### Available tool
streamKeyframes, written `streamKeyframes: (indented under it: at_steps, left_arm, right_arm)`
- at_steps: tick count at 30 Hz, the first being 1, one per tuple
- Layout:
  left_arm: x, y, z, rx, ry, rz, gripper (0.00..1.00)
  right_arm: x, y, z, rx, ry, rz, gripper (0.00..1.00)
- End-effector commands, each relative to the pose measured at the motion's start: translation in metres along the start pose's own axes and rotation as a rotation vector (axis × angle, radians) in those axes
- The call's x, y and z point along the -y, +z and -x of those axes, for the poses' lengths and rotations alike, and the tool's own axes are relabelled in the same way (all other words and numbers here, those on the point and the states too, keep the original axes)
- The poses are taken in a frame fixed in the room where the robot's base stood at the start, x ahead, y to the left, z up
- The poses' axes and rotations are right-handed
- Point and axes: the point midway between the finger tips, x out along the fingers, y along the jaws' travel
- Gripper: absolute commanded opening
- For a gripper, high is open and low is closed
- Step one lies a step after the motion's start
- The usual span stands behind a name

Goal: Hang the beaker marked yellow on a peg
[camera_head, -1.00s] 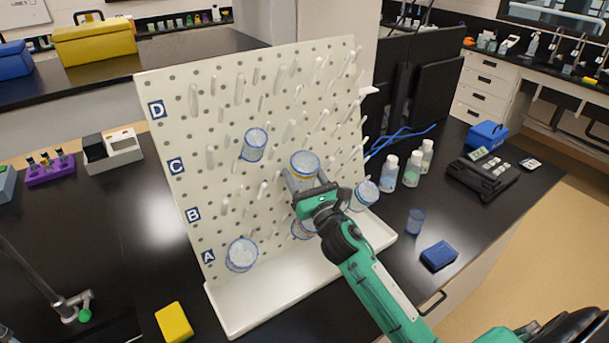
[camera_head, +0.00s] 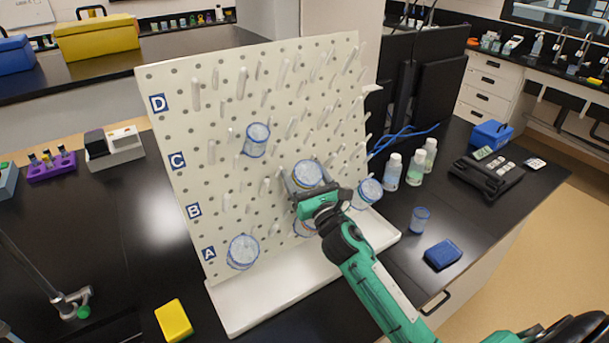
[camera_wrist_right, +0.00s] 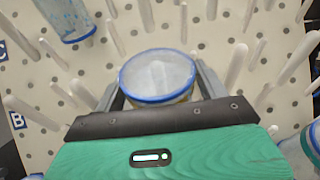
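The beaker with a yellow band (camera_head: 307,174) is clear with a blue rim. It is in front of the white pegboard (camera_head: 185,135), between rows B and C, right of centre. My right gripper (camera_head: 309,190) has a finger on each side of it and is shut on it. My left gripper is not in view.
Other blue-rimmed beakers hang on the board: one near C (camera_head: 256,139), one near A (camera_head: 242,251), one at the right (camera_head: 367,193), and one partly hidden below my gripper (camera_head: 304,228). Bare pegs surround the held beaker. A white drip tray (camera_head: 270,298) lies below.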

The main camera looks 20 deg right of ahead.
Motion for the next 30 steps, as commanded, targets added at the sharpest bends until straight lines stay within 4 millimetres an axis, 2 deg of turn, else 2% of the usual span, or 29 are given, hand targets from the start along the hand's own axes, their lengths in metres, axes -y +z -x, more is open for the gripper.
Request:
streamKeyframes:
  at_steps: [10,14,30]
  left_arm:
    - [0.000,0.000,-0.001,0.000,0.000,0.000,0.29]
    - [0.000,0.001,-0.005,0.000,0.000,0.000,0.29]
    - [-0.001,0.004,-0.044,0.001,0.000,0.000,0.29]
  right_arm:
    - [0.000,-0.001,0.001,0.000,0.000,0.000,0.84]
    - [0.000,-0.003,0.010,-0.001,0.000,0.002,0.84]
    - [0.000,-0.004,0.111,-0.002,0.000,0.000,0.84]
